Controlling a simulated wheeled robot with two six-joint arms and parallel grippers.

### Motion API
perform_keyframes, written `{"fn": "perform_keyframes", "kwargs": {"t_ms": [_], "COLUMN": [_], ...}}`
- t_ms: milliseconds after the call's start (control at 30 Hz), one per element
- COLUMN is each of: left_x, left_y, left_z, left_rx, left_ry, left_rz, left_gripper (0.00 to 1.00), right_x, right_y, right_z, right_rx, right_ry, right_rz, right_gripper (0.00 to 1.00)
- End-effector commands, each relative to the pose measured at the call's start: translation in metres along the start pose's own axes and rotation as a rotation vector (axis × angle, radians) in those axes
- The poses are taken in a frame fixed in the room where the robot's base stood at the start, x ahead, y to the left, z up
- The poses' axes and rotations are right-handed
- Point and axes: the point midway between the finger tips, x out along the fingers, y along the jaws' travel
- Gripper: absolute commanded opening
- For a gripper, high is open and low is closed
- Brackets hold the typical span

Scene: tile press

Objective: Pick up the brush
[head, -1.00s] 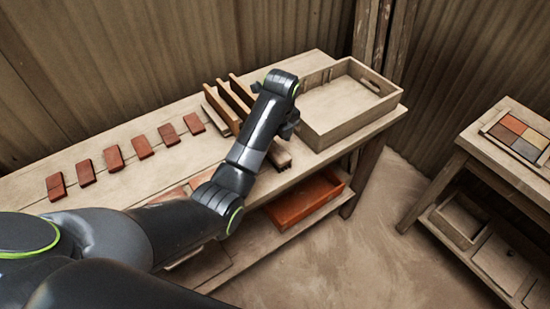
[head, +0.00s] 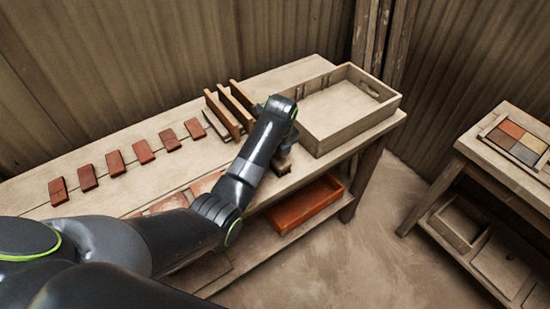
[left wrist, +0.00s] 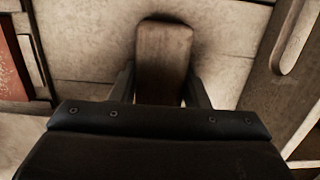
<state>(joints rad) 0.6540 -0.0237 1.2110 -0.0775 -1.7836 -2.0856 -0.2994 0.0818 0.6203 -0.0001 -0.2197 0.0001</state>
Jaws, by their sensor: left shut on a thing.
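The brush shows in the left wrist view as a brown wooden block (left wrist: 163,62) standing out between the two fingers. In the head view it is mostly hidden; a small brown part (head: 283,166) shows below the wrist, at the bench's front edge. My left gripper (left wrist: 160,92) is shut on the brush, one finger on each side. In the head view the left gripper (head: 287,148) is low over the bench, largely covered by its own wrist. My right gripper is in neither view.
The pale wooden bench (head: 95,160) carries a row of red tiles (head: 142,151), upright wooden boards (head: 230,107) just behind the gripper, and an open wooden tray (head: 345,105) to its right. An orange tray (head: 305,205) sits on the shelf below. A side table (head: 480,135) stands at right.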

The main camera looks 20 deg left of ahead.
Motion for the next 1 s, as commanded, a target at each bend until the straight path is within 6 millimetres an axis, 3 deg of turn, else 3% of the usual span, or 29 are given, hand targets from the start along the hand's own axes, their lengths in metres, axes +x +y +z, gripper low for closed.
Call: {"fn": "perform_keyframes", "kwargs": {"t_ms": [367,467,700,767,1000], "left_x": [-0.006,-0.020,-0.074,-0.087,-0.100], "left_y": [-0.001,-0.002,-0.001,0.000,0.000], "left_z": [0.001,0.003,0.010,0.011,0.012], "left_rx": [0.000,0.000,0.000,0.000,0.000], "left_ry": [-0.002,-0.004,-0.005,-0.001,0.000], "left_rz": [-0.002,-0.005,-0.005,-0.001,0.000], "left_gripper": [0.17,0.17,0.17,0.17,0.17], "right_x": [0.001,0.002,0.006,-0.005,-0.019], "right_y": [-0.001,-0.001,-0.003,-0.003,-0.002], "right_z": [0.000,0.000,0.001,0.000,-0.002], "right_rx": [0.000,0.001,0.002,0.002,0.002], "right_ry": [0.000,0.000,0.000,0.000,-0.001], "right_rz": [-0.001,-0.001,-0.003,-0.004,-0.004], "right_gripper": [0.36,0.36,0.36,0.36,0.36]}}
